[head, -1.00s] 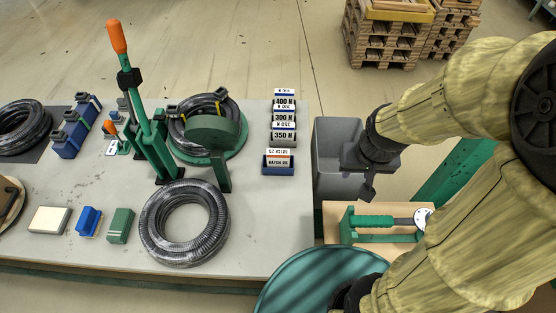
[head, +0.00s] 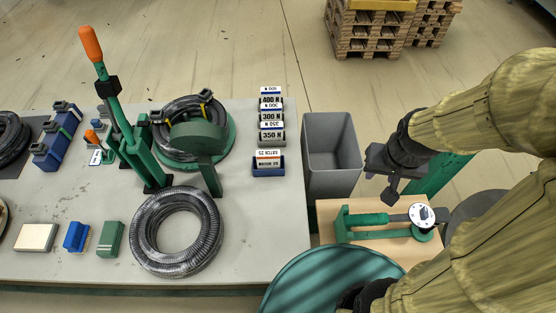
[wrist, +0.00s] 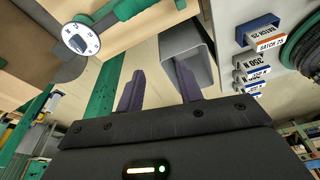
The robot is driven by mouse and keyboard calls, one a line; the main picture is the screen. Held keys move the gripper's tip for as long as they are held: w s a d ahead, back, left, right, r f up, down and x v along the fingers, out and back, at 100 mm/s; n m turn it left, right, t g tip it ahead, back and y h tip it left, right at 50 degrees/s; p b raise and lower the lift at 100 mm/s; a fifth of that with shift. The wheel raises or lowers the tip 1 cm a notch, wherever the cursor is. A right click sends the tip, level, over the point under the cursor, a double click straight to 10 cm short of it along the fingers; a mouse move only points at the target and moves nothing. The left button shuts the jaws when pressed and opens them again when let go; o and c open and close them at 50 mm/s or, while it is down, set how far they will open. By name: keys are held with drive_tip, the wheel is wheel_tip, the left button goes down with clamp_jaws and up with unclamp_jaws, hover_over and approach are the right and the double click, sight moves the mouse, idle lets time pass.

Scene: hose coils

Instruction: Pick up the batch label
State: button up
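The batch label (head: 269,155) is a small white card with an orange band marked BATCH 25. It stands in a blue holder (head: 268,168) near the table's right edge. In the wrist view the label (wrist: 271,41) shows at the upper right, in its holder (wrist: 256,27). My gripper (head: 389,191) is to the right of the table and the grey bin, apart from the label. In the wrist view my gripper (wrist: 162,88) has its two dark fingers spread with nothing between them.
A grey open bin (head: 333,178) stands between the table and my gripper. Several 300 to 400 N labels (head: 271,117) stand in a row behind the batch label. A hose coil (head: 177,231) and a green lever press (head: 135,140) are to the left. A dial tool (head: 385,220) lies on a wooden surface.

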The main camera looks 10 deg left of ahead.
drive_tip(key=shift+o, duration=0.2)
drive_tip(key=o, duration=0.7)
drive_tip(key=shift+w+a+r, duration=0.1)
drive_tip(key=shift+w+a, duration=0.1)
drive_tip(key=shift+w, duration=0.1)
drive_tip(key=o, duration=0.5)
drive_tip(key=shift+n+g, duration=0.3)
drive_tip(key=shift+g, duration=0.1)
drive_tip(key=w+a, duration=0.1)
drive_tip(key=w+a+p, duration=0.1)
drive_tip(key=w+a, duration=0.3)
drive_tip(key=shift+w+r+p, duration=0.15)
drive_tip(key=shift+r+p, duration=0.15)
drive_tip(key=shift+p, duration=0.1)
drive_tip(key=n+g+p, duration=0.2)
drive_tip(key=p, duration=0.2)
hover_over(267, 153)
wheel_tip(267, 153, down, 4)
drive_tip(key=r, duration=0.1)
drive_tip(key=shift+f, duration=0.25)
wheel_tip(267, 153, down, 12)
drive_tip(key=p, duration=0.2)
drive_tip(key=shift+f+p, duration=0.1)
drive_tip(key=shift+p, duration=0.2)
